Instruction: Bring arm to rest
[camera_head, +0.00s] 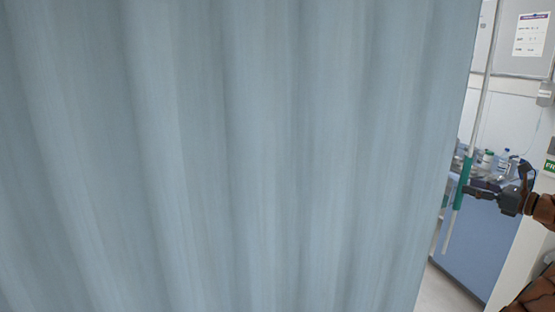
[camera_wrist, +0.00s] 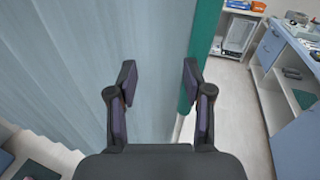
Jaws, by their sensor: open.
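My gripper (camera_head: 478,190) is at the right of the head view, beside the green grip (camera_head: 462,182) on a pale upright rod. In the wrist view my gripper (camera_wrist: 159,78) is open, with a wide gap and nothing held between the fingers. The right finger overlaps the green strip (camera_wrist: 205,42) in that view; I cannot tell whether they touch. Part of my arm shows at the right edge of the head view.
A blue-grey curtain (camera_head: 230,150) fills most of the head view and the wrist view's left side. Behind the rod stands a blue-fronted counter (camera_head: 480,240) with bottles (camera_head: 502,160). Blue cabinets (camera_wrist: 295,140) stand right in the wrist view, with clear floor (camera_wrist: 232,105) before them.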

